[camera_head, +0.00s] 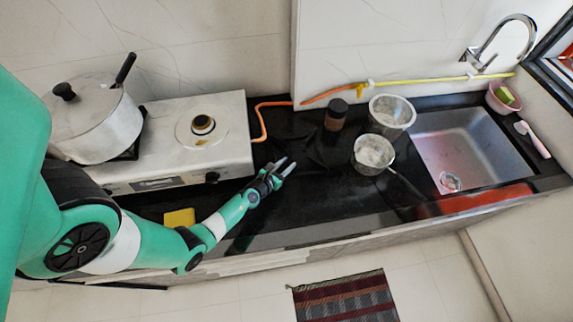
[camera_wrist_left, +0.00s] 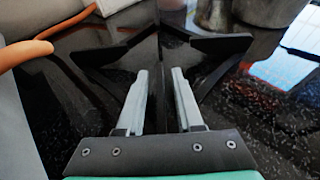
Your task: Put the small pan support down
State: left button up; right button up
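The small pan support is black with several splayed arms. It rests on the black countertop in the head view (camera_head: 314,150), hard to tell from the dark stone. In the left wrist view the pan support (camera_wrist_left: 108,50) fills the space just past my fingertips. My left gripper (camera_head: 286,167) is open, with a gap between its fingers. In the left wrist view my left gripper (camera_wrist_left: 163,75) points at the middle of the support, and the fingers look apart from it. My right gripper is not in view.
A white stove (camera_head: 170,160) stands left, with a lidded white pot (camera_head: 100,125) on its left burner. An orange hose (camera_head: 262,122) runs behind. A brown jar (camera_head: 336,115), two metal pots (camera_head: 391,110) (camera_head: 372,152) and a sink (camera_head: 470,148) are right.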

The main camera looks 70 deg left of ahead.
pick_arm(q)
jog(key=shift+r, duration=0.2)
jog(key=shift+s+d+r+p, duration=0.15)
jog(key=shift+s+d+p, duration=0.1)
jog(key=shift+p, duration=0.2)
jog(key=p+v, duration=0.2)
jog(key=v, duration=0.9)
jog(key=shift+s+r+p, duration=0.1)
jog(key=shift+s+p, duration=0.05)
jog(key=shift+p, duration=0.2)
